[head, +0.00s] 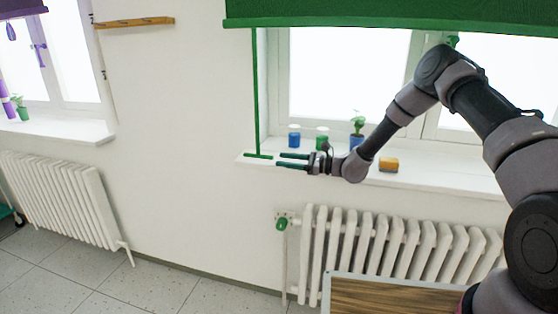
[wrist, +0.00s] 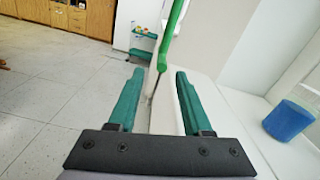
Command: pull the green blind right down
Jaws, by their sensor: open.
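The green blind (head: 390,15) is rolled mostly up and covers only the top of the window in the head view. A thin green pull rod (head: 257,90) hangs from its left end, with a short green crossbar handle (head: 258,156) at the bottom, just above the sill. My gripper (head: 279,160) is open and empty, its two green fingers pointing left towards the handle with a small gap between. In the wrist view the green pull (wrist: 172,40) shows beyond and between the fingertips (wrist: 160,74). I cannot tell its exact depth there.
A white radiator (head: 390,250) stands below, with a wooden-topped table (head: 385,297) in front. The wall left of the handle is clear.

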